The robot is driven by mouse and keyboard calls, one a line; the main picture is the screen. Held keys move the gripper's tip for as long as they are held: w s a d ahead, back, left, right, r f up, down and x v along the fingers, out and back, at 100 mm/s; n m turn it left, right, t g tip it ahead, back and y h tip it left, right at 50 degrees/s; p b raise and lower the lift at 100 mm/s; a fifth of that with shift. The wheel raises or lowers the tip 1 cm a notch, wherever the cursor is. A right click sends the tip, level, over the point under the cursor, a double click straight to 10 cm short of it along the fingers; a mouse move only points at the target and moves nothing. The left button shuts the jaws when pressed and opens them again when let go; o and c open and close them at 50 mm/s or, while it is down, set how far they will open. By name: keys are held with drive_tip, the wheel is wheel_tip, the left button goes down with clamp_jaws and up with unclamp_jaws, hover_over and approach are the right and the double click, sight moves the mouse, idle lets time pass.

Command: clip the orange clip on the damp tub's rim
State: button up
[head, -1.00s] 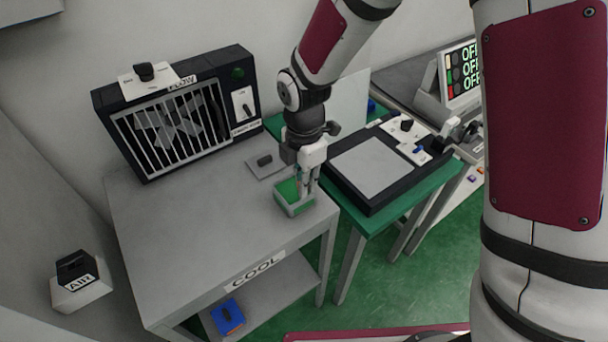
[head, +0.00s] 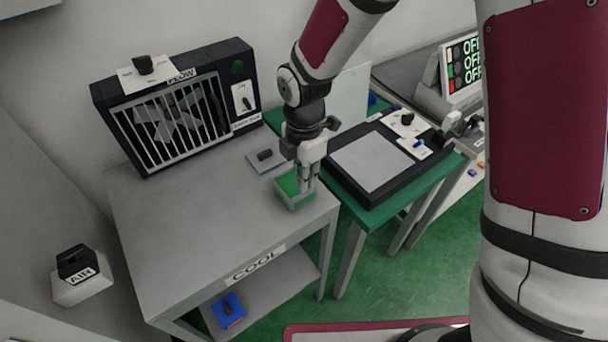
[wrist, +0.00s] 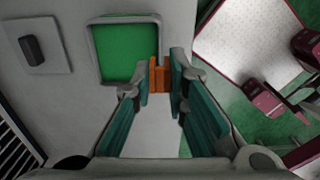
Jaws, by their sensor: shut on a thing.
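The tub (head: 296,204) has a grey rim and a green inside and stands near the right front edge of the grey COOL table. In the wrist view the tub (wrist: 92,52) lies just ahead and left of my fingers. My gripper (wrist: 162,80) is shut on the orange clip (wrist: 159,76). The clip is at the tub's right rim, close to the near corner. I cannot tell whether it straddles the rim or only sits beside it. In the head view my gripper (head: 308,190) points down at the tub's right side, and its fingers mostly hide the clip.
A dark FLOW fan box (head: 175,108) stands at the back of the table (head: 190,225). A grey plate with a black knob (head: 265,155) lies behind the tub. A green bench (head: 378,206) with a black-framed panel (head: 372,162) is to the right. The table's left and middle are clear.

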drive_tip(key=shift+f, duration=0.2)
drive_tip(key=shift+f, duration=0.35)
drive_tip(key=shift+f+b, duration=0.45)
drive_tip(key=shift+f, duration=0.35)
drive_tip(key=shift+f+b, duration=0.35)
drive_tip(key=shift+f, duration=0.1)
idle(0.4)
drive_tip(key=shift+f, duration=0.25)
drive_tip(key=o, duration=1.3)
